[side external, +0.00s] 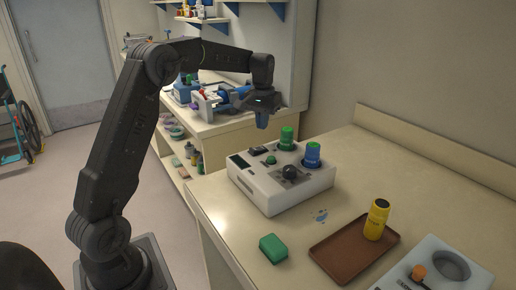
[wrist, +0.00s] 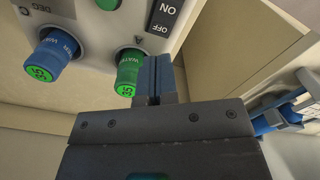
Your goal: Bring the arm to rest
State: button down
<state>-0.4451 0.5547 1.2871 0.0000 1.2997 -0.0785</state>
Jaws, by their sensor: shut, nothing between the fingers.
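My gripper (side external: 262,120) hangs from the raised arm, in the air at the far left of the white device on the counter. In the wrist view its two blue-grey fingers (wrist: 154,78) are together, with nothing between them. The white device (side external: 262,193) has a green-capped bottle (side external: 286,139) and a blue bottle (side external: 312,155) standing in its top, plus a black knob (side external: 289,172). In the wrist view the green bottle (wrist: 129,70) appears beside the fingertips and the blue bottle (wrist: 50,55) farther left.
A green block (side external: 273,248) lies on the counter (side external: 225,225). A brown tray (side external: 335,262) carries a yellow bottle (side external: 377,219). A grey device with an orange knob (side external: 440,268) sits at the front right. A shelf unit (side external: 205,128) with several items stands behind the arm.

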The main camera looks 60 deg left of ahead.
jog(key=shift+r, duration=0.15)
jog(key=shift+s+d+r, duration=0.1)
jog(key=shift+d+r, duration=0.05)
jog(key=s+d+r+m+t, duration=0.3)
jog(key=s+d+r, duration=0.5)
jog(key=s+d, duration=0.45)
jog(key=s+d+f+m+t, duration=0.1)
jog(key=s+d+f, duration=0.1)
jog(key=s+d, duration=0.2)
jog(key=s+d+f+m+t, duration=0.1)
jog(key=s+d, duration=0.4)
jog(key=s, duration=0.6)
jog(key=shift+d+f+m+t, duration=0.3)
jog(key=shift+f+m, duration=0.2)
jog(key=shift+f, duration=0.05)
jog(key=c, duration=1.9)
grip_release()
